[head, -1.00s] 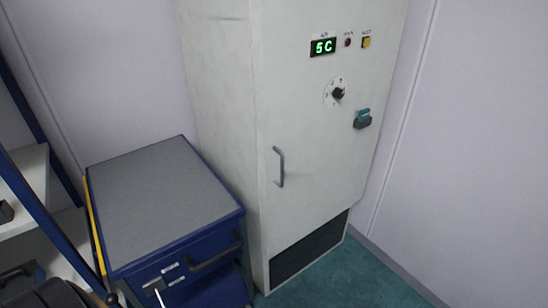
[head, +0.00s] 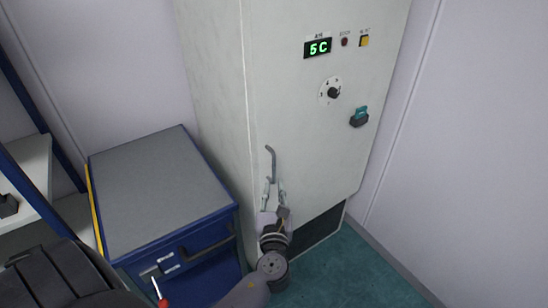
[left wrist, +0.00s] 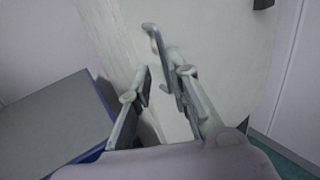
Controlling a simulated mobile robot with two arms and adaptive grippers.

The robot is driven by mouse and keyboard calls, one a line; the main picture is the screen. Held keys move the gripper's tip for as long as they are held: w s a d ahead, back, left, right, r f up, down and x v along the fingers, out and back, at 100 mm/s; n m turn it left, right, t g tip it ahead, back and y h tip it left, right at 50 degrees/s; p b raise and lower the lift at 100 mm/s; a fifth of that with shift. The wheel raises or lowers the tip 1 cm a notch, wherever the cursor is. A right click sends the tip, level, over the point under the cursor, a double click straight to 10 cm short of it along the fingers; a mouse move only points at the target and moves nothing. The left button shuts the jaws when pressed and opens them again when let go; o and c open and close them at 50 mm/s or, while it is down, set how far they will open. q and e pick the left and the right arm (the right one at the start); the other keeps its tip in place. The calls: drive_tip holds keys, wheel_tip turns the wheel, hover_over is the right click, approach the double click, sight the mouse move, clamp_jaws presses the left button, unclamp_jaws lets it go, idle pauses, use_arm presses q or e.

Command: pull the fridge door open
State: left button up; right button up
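The tall off-white fridge (head: 300,110) stands in the corner with its door shut. Its grey vertical bar handle (head: 271,157) is near the door's left edge. My left gripper (head: 273,184) is at the lower part of the handle and hides it in the head view. In the left wrist view, the handle (left wrist: 155,42) rises beyond the fingertips, closer to the right finger. The two fingers of the left gripper (left wrist: 158,72) are spread with a gap between them. I cannot tell whether a finger touches the handle. My right gripper is not in view.
A blue cabinet with a grey top (head: 160,185) stands close on the fridge's left. A shelf with a blue frame (head: 30,175) is at far left. Green floor (head: 350,275) is clear in front and right, up to the pale wall (head: 470,150).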

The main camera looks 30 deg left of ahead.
sight(274, 162)
use_arm(q)
drive_tip(key=p+x, duration=0.1)
drive_tip(key=x, duration=1.1)
drive_tip(key=shift+w+a, duration=0.1)
drive_tip(key=shift+c, duration=0.6)
clamp_jaws()
